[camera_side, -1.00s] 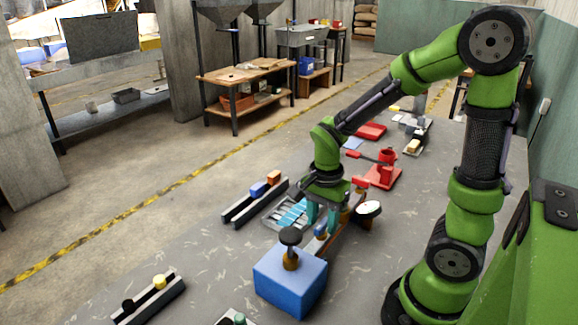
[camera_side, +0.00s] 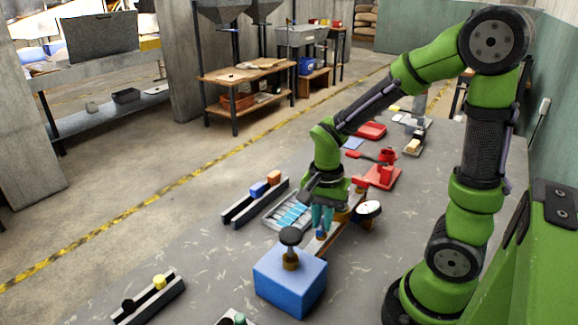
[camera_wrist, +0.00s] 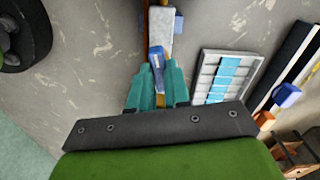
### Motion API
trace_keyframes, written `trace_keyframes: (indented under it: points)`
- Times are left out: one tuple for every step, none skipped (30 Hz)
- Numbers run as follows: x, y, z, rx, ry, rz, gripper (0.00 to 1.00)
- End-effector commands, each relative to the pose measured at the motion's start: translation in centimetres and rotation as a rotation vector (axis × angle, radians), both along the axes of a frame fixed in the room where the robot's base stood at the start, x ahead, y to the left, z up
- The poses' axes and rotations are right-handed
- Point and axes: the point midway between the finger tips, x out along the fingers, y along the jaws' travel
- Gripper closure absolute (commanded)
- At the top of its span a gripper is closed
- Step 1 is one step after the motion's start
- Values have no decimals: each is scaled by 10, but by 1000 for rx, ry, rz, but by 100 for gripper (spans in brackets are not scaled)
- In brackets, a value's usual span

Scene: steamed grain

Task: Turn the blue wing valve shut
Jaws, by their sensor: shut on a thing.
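The blue wing valve (camera_side: 321,234) sits on the pipe assembly, between the blue box and the round gauge. My gripper (camera_side: 322,217) points down at it with its teal fingers close together. In the wrist view the blue wing (camera_wrist: 156,57) shows between the teal fingertips (camera_wrist: 157,78), and my gripper is shut on it. The fingers hide part of the valve body. How far the wing is turned is hard to tell.
A blue box (camera_side: 290,282) with a black knob (camera_side: 290,236) stands in front. A white-faced gauge (camera_side: 368,209) is close on the right. A grey tray with light-blue pieces (camera_wrist: 205,88) and a dark rack (camera_side: 232,210) lie left. A red stand (camera_side: 382,177) is behind.

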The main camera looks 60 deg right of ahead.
Motion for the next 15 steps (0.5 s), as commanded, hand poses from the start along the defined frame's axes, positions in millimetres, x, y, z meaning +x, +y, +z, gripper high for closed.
trace_keyframes:
  points:
    - [0, 0, 1, 0, 0, 41, 100]
    - [0, 0, 1, 0, -1, 69, 100]
    - [0, 0, 1, 0, -1, 107, 100]
    - [0, 0, 1, 0, -1, 136, 100]
    - [0, 0, 1, 0, -1, 165, 100]
    - [0, 0, 1, 0, -1, 202, 100]
    - [0, 0, 1, 0, -1, 231, 100]
    - [0, 0, 1, 0, -1, 259, 100]
    - [0, 0, 1, 0, -1, 297, 100]
    - [0, 0, 1, 0, -1, 325, 100]
    - [0, 0, 1, 0, -1, 354, 100]
    - [0, 0, 1, 0, -1, 391, 100]
    - [0, 0, 1, 0, -1, 419, 100]
    - [0, 0, 1, 0, -1, 448, 100]
    - [0, 0, 1, 0, -1, 485, 100]
